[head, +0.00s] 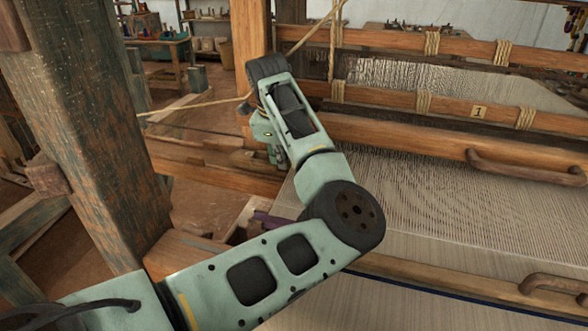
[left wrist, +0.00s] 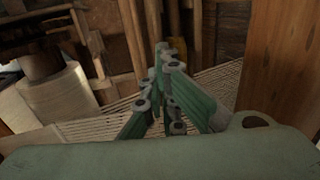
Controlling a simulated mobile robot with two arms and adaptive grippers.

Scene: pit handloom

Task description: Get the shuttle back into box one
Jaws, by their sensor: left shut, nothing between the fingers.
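My left gripper (head: 277,156) hangs at the end of my left arm, by the left edge of the warp, beside the loom's wooden beams. In the left wrist view its green fingers (left wrist: 167,58) are shut with nothing between them, above pale warp threads. I cannot make out the shuttle in either view. I cannot tell for sure which part is box one; my arm hides some of the loom's left side. My right gripper is not in view.
A thick wooden post (head: 85,130) stands left of my arm. The pale warp (head: 450,200) stretches to the right under cord-tied beams. A curved wooden handle (head: 525,168) sticks out at the right. A cord (head: 195,105) runs near my wrist. A white roll (left wrist: 60,95) is at the left wrist view's left.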

